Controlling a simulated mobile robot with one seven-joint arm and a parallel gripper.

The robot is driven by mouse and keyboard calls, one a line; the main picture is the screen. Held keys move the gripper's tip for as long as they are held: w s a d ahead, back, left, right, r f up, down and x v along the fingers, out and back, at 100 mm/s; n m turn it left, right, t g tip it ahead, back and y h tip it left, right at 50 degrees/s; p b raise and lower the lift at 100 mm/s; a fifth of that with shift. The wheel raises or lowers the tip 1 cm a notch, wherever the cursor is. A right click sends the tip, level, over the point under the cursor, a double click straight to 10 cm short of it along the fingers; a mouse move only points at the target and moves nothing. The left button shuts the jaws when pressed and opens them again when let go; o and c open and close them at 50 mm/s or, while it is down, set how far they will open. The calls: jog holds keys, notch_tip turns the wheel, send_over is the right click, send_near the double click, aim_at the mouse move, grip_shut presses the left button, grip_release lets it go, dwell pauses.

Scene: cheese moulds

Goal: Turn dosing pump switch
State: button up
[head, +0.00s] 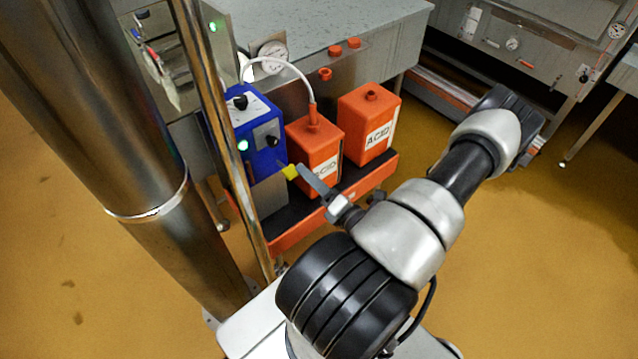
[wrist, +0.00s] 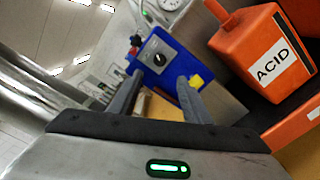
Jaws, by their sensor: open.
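The dosing pump is a blue box (head: 255,155) standing on a dark-topped orange base, left of the orange containers. Its front carries a dark rotary switch (head: 271,141) on a grey plate, and a green light glows beside it. In the wrist view the switch (wrist: 158,60) faces me, above and between my fingertips. My gripper (head: 288,168) is open, with nothing between its fingers, in front of the pump's lower right part. In the wrist view my gripper (wrist: 161,84) has its fingers pointing at the pump. A yellow patch shows at one fingertip. Contact cannot be told.
Two orange containers marked ACID, a near one (head: 314,155) and a far one (head: 368,125), stand right of the pump. A white hose (head: 285,66) arches to the near container. A steel post (head: 225,130) rises close left of the pump. The right floor is open.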

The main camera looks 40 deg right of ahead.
jog(key=shift+s+a, duration=0.1)
jog(key=shift+s, duration=1.5)
dwell(6.4)
